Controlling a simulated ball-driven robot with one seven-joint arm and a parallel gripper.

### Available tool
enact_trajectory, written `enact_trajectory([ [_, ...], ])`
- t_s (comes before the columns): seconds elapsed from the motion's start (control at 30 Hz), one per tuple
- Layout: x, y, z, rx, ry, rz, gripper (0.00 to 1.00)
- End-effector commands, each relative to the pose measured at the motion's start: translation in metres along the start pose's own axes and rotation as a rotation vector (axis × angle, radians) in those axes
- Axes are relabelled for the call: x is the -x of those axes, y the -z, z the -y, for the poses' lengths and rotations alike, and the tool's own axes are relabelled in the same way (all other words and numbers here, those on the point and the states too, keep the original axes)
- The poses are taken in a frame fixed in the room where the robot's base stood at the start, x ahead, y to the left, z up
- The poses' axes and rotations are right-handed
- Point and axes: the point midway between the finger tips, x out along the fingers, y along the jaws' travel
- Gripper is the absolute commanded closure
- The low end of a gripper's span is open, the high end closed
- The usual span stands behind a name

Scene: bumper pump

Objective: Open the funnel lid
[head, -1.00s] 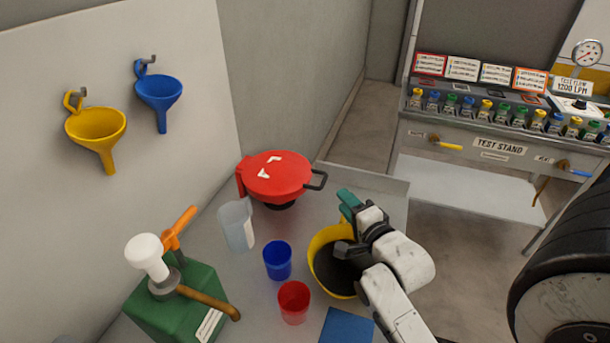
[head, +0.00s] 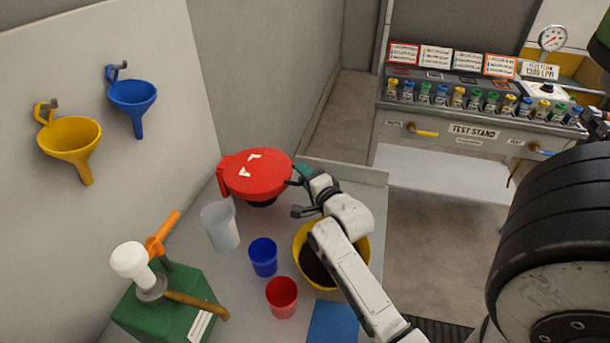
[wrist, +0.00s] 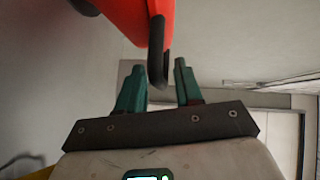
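The red funnel lid (head: 255,172) is closed on its funnel on the bench, with a dark spout showing below it. My gripper (head: 294,194) is just right of the lid, at its black handle, which it partly hides in the head view. In the wrist view, my gripper (wrist: 160,68) has its two green fingers spread apart. The black loop handle (wrist: 157,45) of the red lid (wrist: 125,15) hangs down into the gap between the fingertips. I cannot tell whether a finger touches it.
A clear beaker (head: 220,227), a blue cup (head: 263,257) and a red cup (head: 282,297) stand left of my arm. A yellow container (head: 362,250) is under my arm. A green hand pump (head: 168,310) stands front left. A wall (head: 260,75) rises behind the lid.

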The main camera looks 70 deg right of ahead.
Motion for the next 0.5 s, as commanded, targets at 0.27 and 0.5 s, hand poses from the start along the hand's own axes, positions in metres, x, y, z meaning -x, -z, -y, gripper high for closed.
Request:
enact_trajectory([
  [0.27,0.0002,0.0000,-0.0002,0.000,0.000,0.000,0.73],
  [0.5,0.0003,0.0000,-0.0003,-0.001,-0.001,0.000,0.96],
])
